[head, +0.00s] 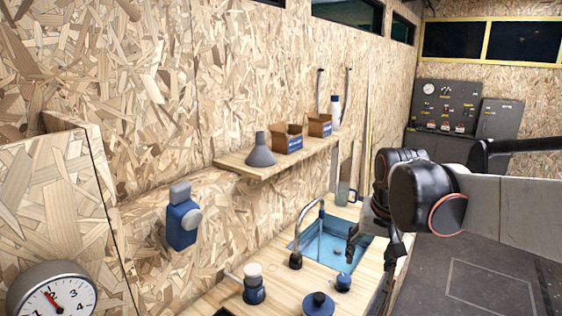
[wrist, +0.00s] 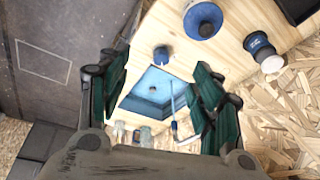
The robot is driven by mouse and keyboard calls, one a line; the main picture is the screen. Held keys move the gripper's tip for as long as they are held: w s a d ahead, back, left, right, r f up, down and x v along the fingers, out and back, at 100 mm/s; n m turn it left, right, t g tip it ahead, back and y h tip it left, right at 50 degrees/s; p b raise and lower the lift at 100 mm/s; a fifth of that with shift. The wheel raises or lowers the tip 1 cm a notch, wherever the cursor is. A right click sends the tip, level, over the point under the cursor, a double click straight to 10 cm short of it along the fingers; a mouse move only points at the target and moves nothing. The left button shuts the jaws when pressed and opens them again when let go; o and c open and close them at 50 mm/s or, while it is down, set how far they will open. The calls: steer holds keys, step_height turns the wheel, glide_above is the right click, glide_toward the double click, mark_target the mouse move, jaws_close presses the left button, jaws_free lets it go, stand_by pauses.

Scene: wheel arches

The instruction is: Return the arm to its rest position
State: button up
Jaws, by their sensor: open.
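My arm reaches in from the right edge of the head view, with my gripper (head: 374,243) hanging low over the wooden counter (head: 275,292), in front of the blue sink (head: 328,247). In the wrist view my gripper (wrist: 158,72) has its two green-padded fingers spread wide apart. Nothing is between them; the sink (wrist: 147,106) and the counter (wrist: 150,50) show beyond the gap. How far the fingertips are above the counter is hard to tell.
The curved faucet (head: 296,258) stands left of the sink. A white-topped bottle (head: 254,288), a blue round item (head: 318,305) and a small blue item (head: 343,282) stand on the near counter. A wall shelf (head: 240,166) holds a grey funnel (head: 260,155) and two boxes.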

steer(key=s+f+n+t, duration=0.1)
steer(key=s+f+t, duration=0.1)
steer(key=s, duration=0.7)
steer(key=s+f+n+t, duration=0.1)
steer(key=s+f+n, duration=0.1)
steer(key=s, duration=0.6)
steer(key=shift+s+t+b, duration=0.3)
steer(key=shift+s+t, duration=0.1)
steer(key=shift+f, duration=0.1)
stand_by(5.8)
